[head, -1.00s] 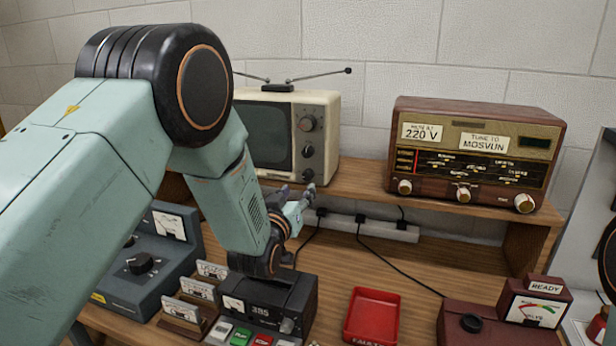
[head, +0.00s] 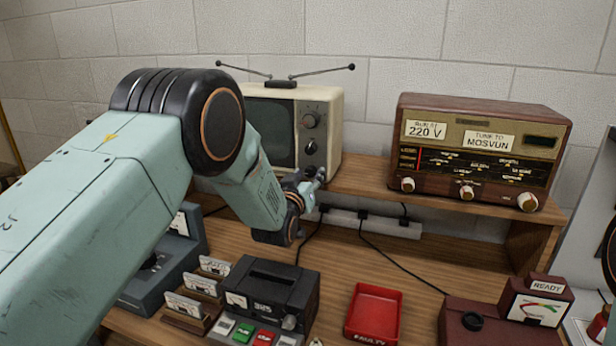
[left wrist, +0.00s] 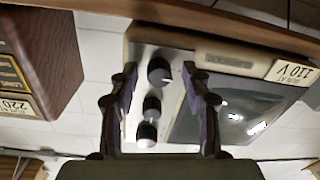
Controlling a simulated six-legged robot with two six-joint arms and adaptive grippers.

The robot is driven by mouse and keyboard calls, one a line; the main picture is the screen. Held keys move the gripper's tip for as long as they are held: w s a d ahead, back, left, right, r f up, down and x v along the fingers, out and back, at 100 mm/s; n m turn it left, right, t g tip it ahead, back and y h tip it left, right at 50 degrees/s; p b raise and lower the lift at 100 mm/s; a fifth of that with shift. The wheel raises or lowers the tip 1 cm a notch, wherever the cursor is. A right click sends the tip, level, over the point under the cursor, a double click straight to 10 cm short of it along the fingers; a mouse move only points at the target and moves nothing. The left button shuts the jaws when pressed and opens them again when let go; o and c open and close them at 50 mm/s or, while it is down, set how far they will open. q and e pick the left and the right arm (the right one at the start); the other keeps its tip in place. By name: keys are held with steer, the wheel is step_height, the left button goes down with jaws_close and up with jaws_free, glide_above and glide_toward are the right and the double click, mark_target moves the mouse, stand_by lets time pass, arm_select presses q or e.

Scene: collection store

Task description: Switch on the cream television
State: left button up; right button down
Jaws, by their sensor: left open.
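The cream television (head: 333,125) stands on the wooden shelf with a dark screen (head: 268,130). Its control panel (head: 312,104) carries knobs on the right of the screen. The left wrist view shows the television (left wrist: 215,52) upside down, with a lower knob (left wrist: 159,70) and two others in a column. My left gripper (head: 318,176) is open in front of the lower panel. In the left wrist view its fingers (left wrist: 160,84) stand either side of the knob column; contact cannot be told. The gripper partly hides the panel's lower end. My right gripper is not seen.
A brown radio (head: 480,150) stands right on the shelf (head: 365,180). Below are a power strip (head: 385,226) with cables, a black unit (head: 275,285), a red tray (head: 373,312) and a maroon meter box (head: 475,325). A 110 V label (left wrist: 292,72) shows in the wrist view.

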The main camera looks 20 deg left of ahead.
arm_select(q)
steer(key=shift+c, duration=0.2)
steer(key=shift+d, duration=0.15)
steer(key=shift+c, duration=1.4)
jaws_close()
steer(key=shift+w, duration=0.1)
steer(key=m+b, duration=0.2)
steer(key=m, duration=0.1)
steer(key=shift+f, duration=0.1)
steer(key=m+b, duration=0.2)
steer(key=m, duration=0.1)
steer(key=shift+m, duration=0.3)
steer(key=m+b, duration=0.1)
steer(key=m, duration=0.3)
steer(key=shift+a+m+b, duration=0.2)
steer(key=shift+m+b, duration=0.8)
steer(key=shift+m, duration=1.3)
